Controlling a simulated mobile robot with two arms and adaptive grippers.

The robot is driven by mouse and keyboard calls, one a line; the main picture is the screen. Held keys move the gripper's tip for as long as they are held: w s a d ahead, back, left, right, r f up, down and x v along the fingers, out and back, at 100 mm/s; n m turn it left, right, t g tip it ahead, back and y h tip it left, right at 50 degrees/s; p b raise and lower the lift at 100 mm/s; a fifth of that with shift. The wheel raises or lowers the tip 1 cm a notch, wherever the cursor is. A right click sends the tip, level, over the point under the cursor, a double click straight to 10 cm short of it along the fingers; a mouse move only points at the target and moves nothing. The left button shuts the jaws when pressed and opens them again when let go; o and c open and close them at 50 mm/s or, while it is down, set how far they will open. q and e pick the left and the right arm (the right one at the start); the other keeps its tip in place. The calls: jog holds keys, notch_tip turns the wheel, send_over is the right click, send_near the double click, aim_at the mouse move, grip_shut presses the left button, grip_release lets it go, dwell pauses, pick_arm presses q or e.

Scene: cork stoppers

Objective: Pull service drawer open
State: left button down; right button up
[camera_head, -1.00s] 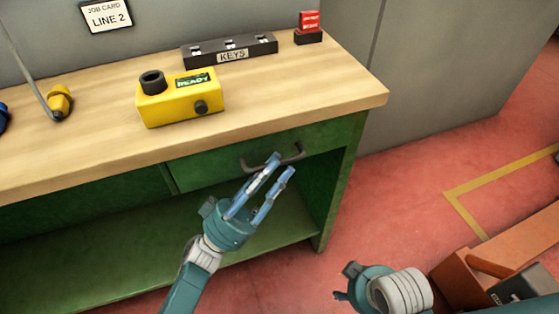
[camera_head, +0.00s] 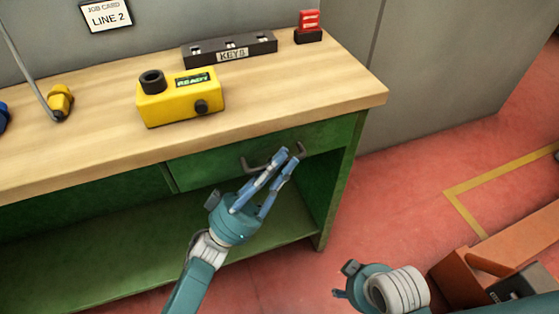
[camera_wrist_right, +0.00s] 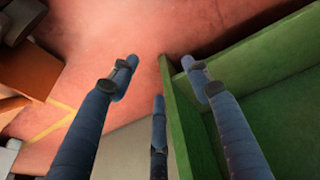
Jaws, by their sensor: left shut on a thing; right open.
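The service drawer (camera_head: 210,168) is a green front under the right part of the wooden bench top, and it sits flush in the green frame. Its dark bar handle (camera_head: 251,167) sticks out from the front.
An open lower shelf (camera_head: 130,255) lies under the drawer.

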pick_arm(q)
jog(key=s+d+p, duration=0.3)
jog(key=s, duration=0.9)
jog(key=s+d+p, duration=0.3)
jog(key=s, duration=0.9)
jog(key=shift+d, duration=0.2)
pick_arm(e)
jog(key=s+f, duration=0.3)
jog(key=f, duration=0.7)
jog(key=s+f+g, duration=0.1)
jog(key=s+f, duration=0.1)
jog(key=f, duration=0.8)
jog(key=shift+s+d+f, duration=0.25)
jog(key=shift+s+f, duration=0.05)
jog(key=shift+s, duration=0.1)
pick_arm(q)
jog(key=shift+w+f, duration=0.1)
jog(key=shift+f, duration=0.05)
jog(key=c, duration=2)
grip_release()
jog(key=shift+o, duration=0.3)
jog(key=v, duration=1.2)
